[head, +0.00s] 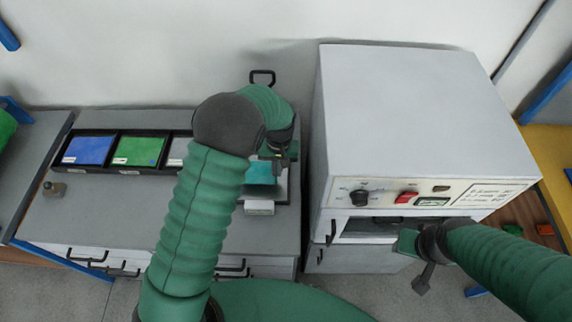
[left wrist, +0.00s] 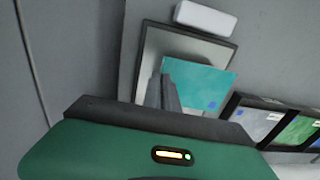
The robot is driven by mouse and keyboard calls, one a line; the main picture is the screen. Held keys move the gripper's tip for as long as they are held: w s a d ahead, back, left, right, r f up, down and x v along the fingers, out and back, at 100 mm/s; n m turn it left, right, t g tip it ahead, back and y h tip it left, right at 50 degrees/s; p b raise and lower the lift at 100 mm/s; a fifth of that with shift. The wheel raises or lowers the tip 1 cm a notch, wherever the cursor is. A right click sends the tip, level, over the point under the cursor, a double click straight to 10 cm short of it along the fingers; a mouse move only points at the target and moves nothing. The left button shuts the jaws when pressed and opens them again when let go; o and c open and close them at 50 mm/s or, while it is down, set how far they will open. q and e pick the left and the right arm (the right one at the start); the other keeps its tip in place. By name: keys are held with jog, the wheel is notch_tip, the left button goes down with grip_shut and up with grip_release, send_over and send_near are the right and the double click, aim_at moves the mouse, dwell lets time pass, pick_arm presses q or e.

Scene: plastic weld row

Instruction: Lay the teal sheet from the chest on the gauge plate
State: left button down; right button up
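The teal sheet (head: 262,173) is at the gauge plate (head: 282,190), on the right part of the grey bench. In the left wrist view the teal sheet (left wrist: 205,85) lies askew over the dark-rimmed gauge plate (left wrist: 190,42), one corner past its rim. A blue mark shows near that corner. My left gripper (head: 278,160) is above the plate, its fingers (left wrist: 166,85) close together at one edge of the sheet, seemingly pinching it. Whether the sheet touches the plate is unclear. My right gripper (head: 415,243) is before the grey machine; its fingers are unclear. Bench drawers with black handles (head: 90,257) are below.
A black tray (head: 110,137) with blue, green and pale sheets stands left of my left arm. The grey machine (head: 410,110) stands right of the bench. A white block (head: 260,208) sits at the plate's front. A small knobbed item (head: 54,188) is at bench left.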

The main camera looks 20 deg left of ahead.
pick_arm(q)
jog(key=w, duration=0.1)
jog(key=w+d, duration=0.1)
jog(key=w, duration=0.1)
jog(key=w+d, duration=0.1)
jog(key=shift+w+d+f, duration=0.15)
jog(key=shift+w+f, duration=0.2)
jog(key=shift+w, duration=0.05)
jog(key=shift+w+f+p, duration=0.1)
jog(key=shift+f+p, duration=0.1)
jog(key=shift+p, duration=0.15)
jog(key=shift+s+f+p, duration=0.2)
jog(key=shift+f+p, duration=0.15)
jog(key=shift+f, duration=1.15)
jog(key=c, duration=2.1)
grip_release()
jog(key=shift+w, duration=0.15)
jog(key=o, duration=0.5)
jog(key=shift+c, duration=0.2)
